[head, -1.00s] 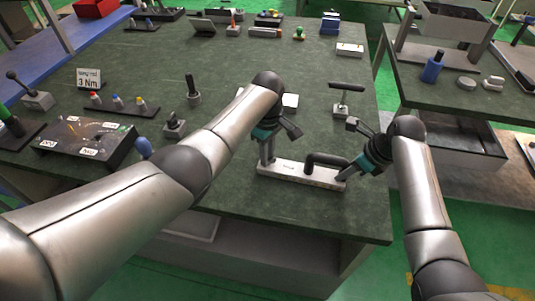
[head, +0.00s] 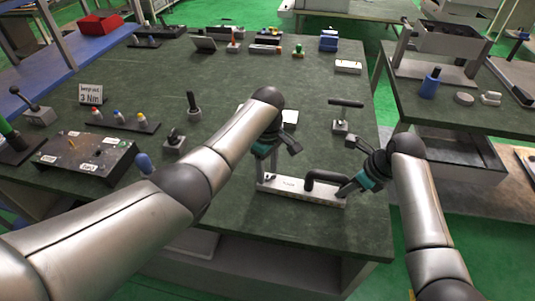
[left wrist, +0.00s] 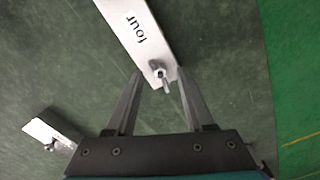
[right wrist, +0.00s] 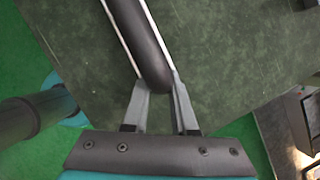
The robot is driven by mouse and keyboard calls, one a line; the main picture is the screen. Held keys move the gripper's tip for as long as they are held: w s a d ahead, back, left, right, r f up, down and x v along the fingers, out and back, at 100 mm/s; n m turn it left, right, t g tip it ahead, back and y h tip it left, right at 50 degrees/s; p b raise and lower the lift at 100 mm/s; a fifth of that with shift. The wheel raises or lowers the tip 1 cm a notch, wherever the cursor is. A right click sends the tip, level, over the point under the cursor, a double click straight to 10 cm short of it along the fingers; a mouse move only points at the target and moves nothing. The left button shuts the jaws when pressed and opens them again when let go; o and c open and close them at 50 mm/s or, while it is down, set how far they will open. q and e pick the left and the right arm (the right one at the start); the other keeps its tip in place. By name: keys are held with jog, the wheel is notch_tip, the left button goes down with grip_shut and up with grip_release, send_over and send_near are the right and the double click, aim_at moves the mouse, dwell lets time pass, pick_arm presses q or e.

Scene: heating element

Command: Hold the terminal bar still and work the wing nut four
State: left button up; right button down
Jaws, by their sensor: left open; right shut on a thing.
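The terminal bar is a pale metal bar (head: 292,185) with a black handle (head: 325,176) at its right end. In the left wrist view the bar (left wrist: 125,22) carries a label reading "four". A small metal wing nut (left wrist: 160,74) sits near the labelled end. My left gripper (head: 268,172) is open, and its fingers stand on either side of that end in the left wrist view (left wrist: 160,75). My right gripper (head: 345,192) is shut at the black handle's end, with its fingertips around it in the right wrist view (right wrist: 159,84). The fingers partly hide the exact contact.
A black T-handled tool (head: 345,103) stands behind the bar. A control box (head: 85,152), a rack of coloured pieces (head: 120,121) and a "3 Nm" sign (head: 90,94) are on the left. The table's front right area (head: 365,230) is clear.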

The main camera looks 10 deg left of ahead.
aim_at(267, 177)
pick_arm(q)
notch_tip(267, 177, up, 11)
dwell(0.4)
jog(key=shift+r, duration=0.1)
pick_arm(e)
jog(key=c, duration=0.6)
grip_release()
jog(key=shift+c, duration=0.2)
